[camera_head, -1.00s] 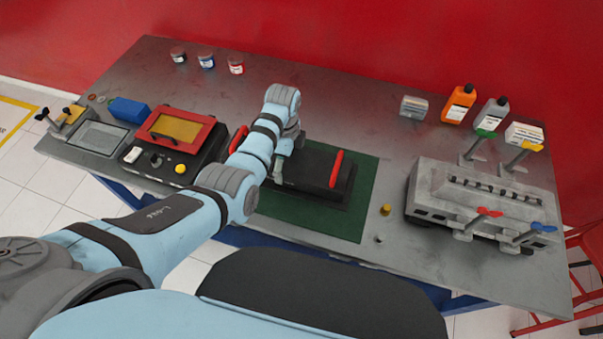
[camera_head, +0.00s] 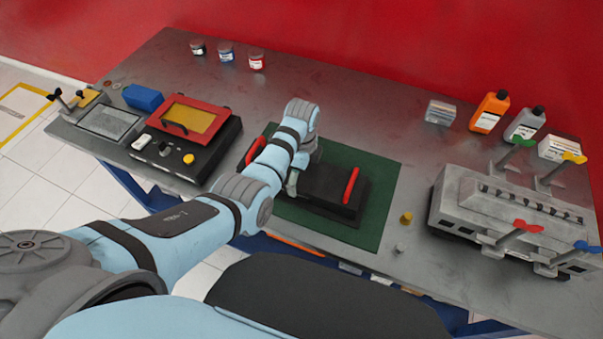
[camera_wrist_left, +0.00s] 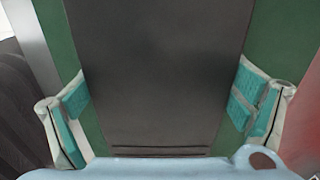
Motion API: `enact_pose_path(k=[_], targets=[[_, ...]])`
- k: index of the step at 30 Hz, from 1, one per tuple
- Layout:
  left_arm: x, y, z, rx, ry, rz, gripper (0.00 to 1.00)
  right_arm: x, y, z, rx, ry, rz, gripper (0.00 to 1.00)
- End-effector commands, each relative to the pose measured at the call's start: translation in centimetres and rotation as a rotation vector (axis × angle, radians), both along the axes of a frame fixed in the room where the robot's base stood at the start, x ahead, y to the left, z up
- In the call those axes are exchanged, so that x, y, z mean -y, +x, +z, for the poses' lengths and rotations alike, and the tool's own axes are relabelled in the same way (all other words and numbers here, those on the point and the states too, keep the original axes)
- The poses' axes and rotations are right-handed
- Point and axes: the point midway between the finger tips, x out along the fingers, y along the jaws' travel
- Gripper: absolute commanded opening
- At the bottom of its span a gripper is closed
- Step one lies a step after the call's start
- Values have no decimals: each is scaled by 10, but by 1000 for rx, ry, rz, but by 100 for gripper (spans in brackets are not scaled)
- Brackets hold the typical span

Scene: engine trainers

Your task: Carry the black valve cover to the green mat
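The black valve cover (camera_head: 324,186) lies flat on the green mat (camera_head: 374,205). It shows a red bar (camera_head: 351,185) at its right and another red part (camera_head: 255,151) beyond my arm on the left. My left gripper (camera_head: 293,184) is low over the cover's left part; its fingers are mostly hidden in the head view. In the left wrist view, its two teal-padded fingers (camera_wrist_left: 160,105) stand wide apart, one on each side of the black cover (camera_wrist_left: 158,75), with slivers of green mat (camera_wrist_left: 58,40) beside it. My right gripper is not in view.
A black unit with a red-framed yellow panel (camera_head: 192,118) stands left of the mat. A grey engine block (camera_head: 510,215) with coloured-handled valves stands at the right. A small brass piece (camera_head: 406,217) lies between. Bottles (camera_head: 489,112) and jars (camera_head: 226,55) line the back.

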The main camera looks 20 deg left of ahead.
Motion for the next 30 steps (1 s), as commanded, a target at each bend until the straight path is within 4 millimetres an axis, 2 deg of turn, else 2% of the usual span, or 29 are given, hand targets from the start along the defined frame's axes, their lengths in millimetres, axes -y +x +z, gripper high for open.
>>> enact_pose_path(k=[10, 13, 20, 24, 27, 30], targets=[[0, 0, 1, 0, 0, 0, 100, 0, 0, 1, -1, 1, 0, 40], [0, 1, 10, 2, 0, 0, 100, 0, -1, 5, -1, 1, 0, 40], [0, 2, 71, 5, 0, 0, 100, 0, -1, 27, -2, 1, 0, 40], [0, 2, 105, 4, 1, 0, 100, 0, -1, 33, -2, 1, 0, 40], [0, 1, 119, 2, 1, 0, 100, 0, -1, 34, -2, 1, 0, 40], [0, 1, 124, 0, 1, 0, 100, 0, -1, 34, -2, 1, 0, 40]])
